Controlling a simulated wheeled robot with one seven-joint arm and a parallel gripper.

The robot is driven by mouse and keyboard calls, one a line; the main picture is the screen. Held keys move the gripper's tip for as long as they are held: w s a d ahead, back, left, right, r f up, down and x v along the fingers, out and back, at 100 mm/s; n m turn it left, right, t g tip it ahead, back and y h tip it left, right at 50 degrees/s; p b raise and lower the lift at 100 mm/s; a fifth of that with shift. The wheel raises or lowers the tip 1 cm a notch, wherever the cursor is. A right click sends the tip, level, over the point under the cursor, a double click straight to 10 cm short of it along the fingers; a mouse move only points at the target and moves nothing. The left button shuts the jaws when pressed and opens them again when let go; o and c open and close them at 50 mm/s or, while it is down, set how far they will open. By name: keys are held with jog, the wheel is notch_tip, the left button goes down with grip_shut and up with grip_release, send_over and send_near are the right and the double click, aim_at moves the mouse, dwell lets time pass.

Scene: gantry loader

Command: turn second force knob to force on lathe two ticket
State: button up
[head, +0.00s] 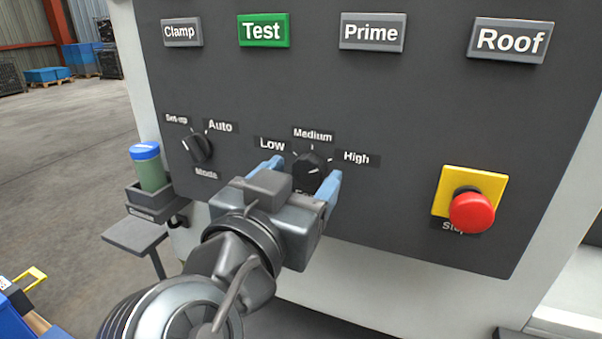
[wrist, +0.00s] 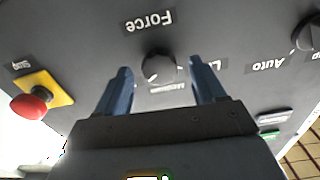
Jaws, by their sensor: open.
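The black Force knob (head: 309,168) sits on the dark panel below the labels Low, Medium and High. It also shows in the wrist view (wrist: 158,67), upside down, under the word Force. A pale mark near its edge lies toward the High side; I cannot tell whether it is the pointer or a panel tick. My gripper (head: 301,176) is open, with one blue finger on each side of the knob. In the wrist view the fingers (wrist: 160,72) show gaps to the knob. I see no lathe two ticket in either view.
A Mode knob (head: 197,148) is left of the Force knob. A red stop button (head: 472,212) on a yellow plate sticks out at right. Clamp, Test, Prime and Roof buttons line the top; Test (head: 264,31) is green. A holder with a green, blue-capped container (head: 149,167) is at left.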

jog(key=shift+w, duration=0.15)
jog(key=shift+c, duration=0.2)
jog(key=c, duration=1)
